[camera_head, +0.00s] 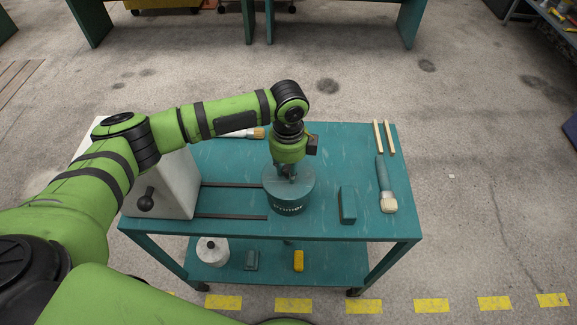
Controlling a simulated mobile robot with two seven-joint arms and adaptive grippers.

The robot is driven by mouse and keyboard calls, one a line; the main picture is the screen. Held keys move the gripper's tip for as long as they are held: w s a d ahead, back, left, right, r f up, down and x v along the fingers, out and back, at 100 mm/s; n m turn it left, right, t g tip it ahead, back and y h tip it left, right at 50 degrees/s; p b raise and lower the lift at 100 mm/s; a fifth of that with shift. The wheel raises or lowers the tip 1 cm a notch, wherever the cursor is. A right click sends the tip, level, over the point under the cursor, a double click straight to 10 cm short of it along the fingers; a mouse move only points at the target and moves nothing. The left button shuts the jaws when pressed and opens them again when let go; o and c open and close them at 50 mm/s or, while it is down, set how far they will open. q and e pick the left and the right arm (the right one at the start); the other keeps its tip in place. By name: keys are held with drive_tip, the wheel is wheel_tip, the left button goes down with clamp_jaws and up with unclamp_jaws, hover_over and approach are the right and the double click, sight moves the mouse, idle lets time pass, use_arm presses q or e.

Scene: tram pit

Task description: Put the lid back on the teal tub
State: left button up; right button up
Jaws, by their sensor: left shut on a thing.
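The teal tub (288,208), marked "Primer", stands on the teal cart top, near its middle. A round grey-teal lid (272,181) covers the tub's top. My left gripper (289,177) points down from above and is shut on the middle of the lid; the fingers hide what they grip. I cannot tell whether the lid is fully seated or slightly above the rim. My right gripper is not in view.
The cart top (347,150) also holds a teal block (347,205), a brush (385,185), two wooden sticks (384,137), another brush (246,133) behind my arm, dark rails (232,216) and a pale box (165,190). A tin (212,250) stands on the lower shelf.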

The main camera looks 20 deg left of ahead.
use_arm(q)
drive_tip(key=o, duration=1.6)
wheel_tip(320, 180, up, 3)
drive_tip(key=p, duration=0.3)
drive_tip(key=shift+f, duration=0.15)
drive_tip(key=shift+r+p, duration=0.6)
drive_tip(key=shift+r, duration=1.55)
